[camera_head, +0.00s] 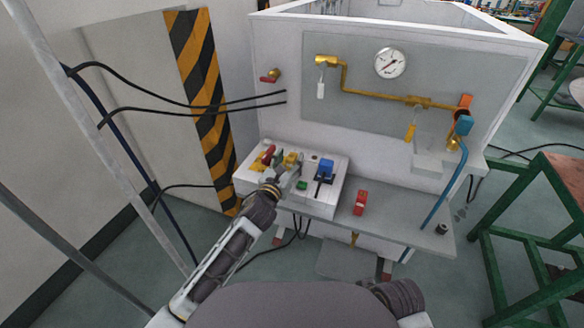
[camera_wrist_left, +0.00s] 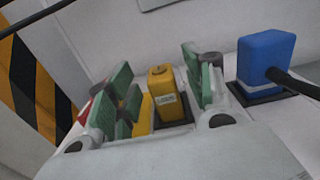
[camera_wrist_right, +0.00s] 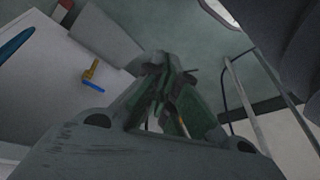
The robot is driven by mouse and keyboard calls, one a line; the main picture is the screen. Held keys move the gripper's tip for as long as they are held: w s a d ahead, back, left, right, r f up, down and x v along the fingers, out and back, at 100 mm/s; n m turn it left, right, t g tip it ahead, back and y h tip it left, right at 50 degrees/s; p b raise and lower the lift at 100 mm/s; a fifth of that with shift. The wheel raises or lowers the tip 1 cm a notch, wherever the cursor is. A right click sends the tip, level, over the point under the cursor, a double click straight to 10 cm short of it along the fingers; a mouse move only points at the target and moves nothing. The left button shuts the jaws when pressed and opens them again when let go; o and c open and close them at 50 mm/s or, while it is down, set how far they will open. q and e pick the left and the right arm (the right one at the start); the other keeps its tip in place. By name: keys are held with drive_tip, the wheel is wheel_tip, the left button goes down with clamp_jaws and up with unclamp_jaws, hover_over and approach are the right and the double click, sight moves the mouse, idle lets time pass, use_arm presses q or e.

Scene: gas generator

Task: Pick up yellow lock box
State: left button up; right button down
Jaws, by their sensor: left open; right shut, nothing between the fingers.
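The yellow lock box (camera_head: 291,157) stands on the white control panel of the generator, partly hidden behind my left gripper (camera_head: 285,174). In the left wrist view the yellow lock box (camera_wrist_left: 164,88) sits upright on a dark base. The green-padded fingers of my left gripper (camera_wrist_left: 158,92) are open, one on each side of the box in that view; I cannot tell if they touch it. My right gripper (camera_wrist_right: 168,98) is shut and empty, well away from the box.
A red block (camera_head: 361,202) sits on the ledge. A green metal frame (camera_head: 510,250) stands at right.

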use_arm(q)
drive_tip(key=shift+w+d+f, duration=0.1)
drive_tip(key=shift+w+d, duration=0.1)
drive_tip(key=shift+w, duration=0.3)
drive_tip(key=shift+w+d, duration=0.1)
drive_tip(key=shift+w, duration=0.2)
drive_tip(key=shift+w+d+b, duration=0.15)
drive_tip(key=shift+w+b, duration=0.15)
drive_tip(key=shift+w, duration=0.1)
clamp_jaws()
use_arm(e)
drive_tip(key=shift+a+f, duration=0.35)
drive_tip(key=shift+f, duration=0.15)
